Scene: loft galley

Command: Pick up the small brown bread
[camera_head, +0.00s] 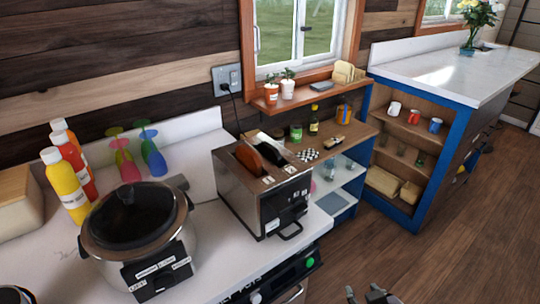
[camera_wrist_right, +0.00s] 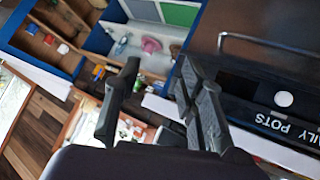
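A toaster (camera_head: 262,190) stands on the white counter. I cannot tell which is the small brown bread. My right gripper (camera_head: 372,295) is at the bottom edge of the head view, low and to the right of the toaster, well apart from it. In the right wrist view its fingers (camera_wrist_right: 158,68) are spread with nothing between them. My left gripper is not clearly seen.
A slow cooker (camera_head: 140,232) stands left of the toaster, with sauce bottles (camera_head: 68,182) behind it. A wooden shelf (camera_head: 312,88) with small pots hangs under the window. A blue cabinet (camera_head: 458,140) is at right. Wooden floor (camera_head: 450,245) is open in front.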

